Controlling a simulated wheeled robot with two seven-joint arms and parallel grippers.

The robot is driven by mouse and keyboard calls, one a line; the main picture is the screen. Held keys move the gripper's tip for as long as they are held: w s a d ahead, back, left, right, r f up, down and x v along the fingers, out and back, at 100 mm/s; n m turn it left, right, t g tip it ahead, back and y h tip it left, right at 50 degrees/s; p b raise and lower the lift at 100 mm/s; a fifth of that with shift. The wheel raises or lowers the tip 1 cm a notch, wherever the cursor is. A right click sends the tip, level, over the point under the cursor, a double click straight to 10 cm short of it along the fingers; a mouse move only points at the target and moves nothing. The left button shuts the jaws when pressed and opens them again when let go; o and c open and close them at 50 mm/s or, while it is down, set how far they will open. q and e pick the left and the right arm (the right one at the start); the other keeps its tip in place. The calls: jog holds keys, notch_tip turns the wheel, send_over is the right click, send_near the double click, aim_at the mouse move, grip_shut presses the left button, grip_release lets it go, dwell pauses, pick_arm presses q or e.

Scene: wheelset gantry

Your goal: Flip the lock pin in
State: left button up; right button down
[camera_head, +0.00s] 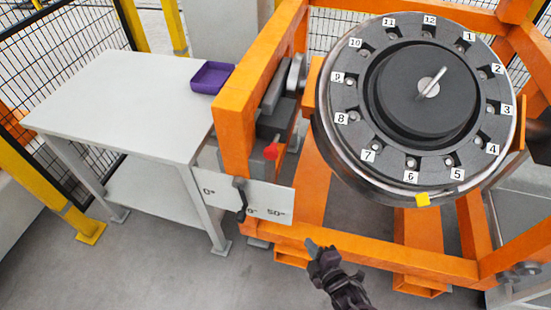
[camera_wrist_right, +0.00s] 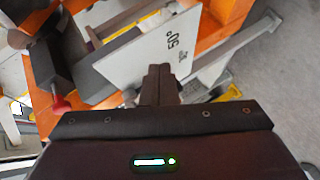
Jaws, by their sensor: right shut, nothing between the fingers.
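A red knob (camera_head: 270,152), which looks like the lock pin's end, sticks out beside dark grey blocks on the orange frame, left of the numbered wheel. It also shows at the left in the right wrist view (camera_wrist_right: 60,104). A black lever (camera_head: 241,196) hangs in front of a white angle plate (camera_head: 272,205) marked 0° and 50°. The plate also shows in the wrist view (camera_wrist_right: 165,45). My right gripper (camera_head: 312,246) is shut and empty, below and to the right of the plate, apart from the knob. My left gripper is out of view.
The round wheel (camera_head: 345,115) with numbered holes sits in the orange gantry frame (camera_head: 232,110). A yellow marker (camera_head: 422,199) is at its lower rim. A white table (camera_head: 120,95) at the left carries a purple tray (camera_head: 211,78). The grey floor before the table is clear.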

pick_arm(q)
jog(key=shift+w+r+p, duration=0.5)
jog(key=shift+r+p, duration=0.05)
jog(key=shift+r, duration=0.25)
pick_arm(e)
jog(key=a+r+n+t+y, duration=0.2)
jog(key=a+r+n, duration=0.1)
jog(key=r, duration=0.6)
jog(key=w+a+r+n+t+y, duration=0.1)
jog(key=a+r+n, duration=0.2)
jog(key=r, duration=0.7)
jog(key=shift+a+r+t+y, duration=0.25)
jog(key=shift+a+t+y, duration=0.05)
jog(key=shift+t+y, duration=0.1)
jog(key=shift+w, duration=0.2)
jog(key=p, duration=0.2)
send_near(265, 156)
jog(key=w+a, duration=0.2)
jog(key=a, duration=0.2)
jog(key=w, duration=0.1)
jog(key=w+d, duration=0.1)
jog(key=w+p, duration=0.1)
jog(key=shift+d+r, duration=0.25)
jog(key=shift+d, duration=0.1)
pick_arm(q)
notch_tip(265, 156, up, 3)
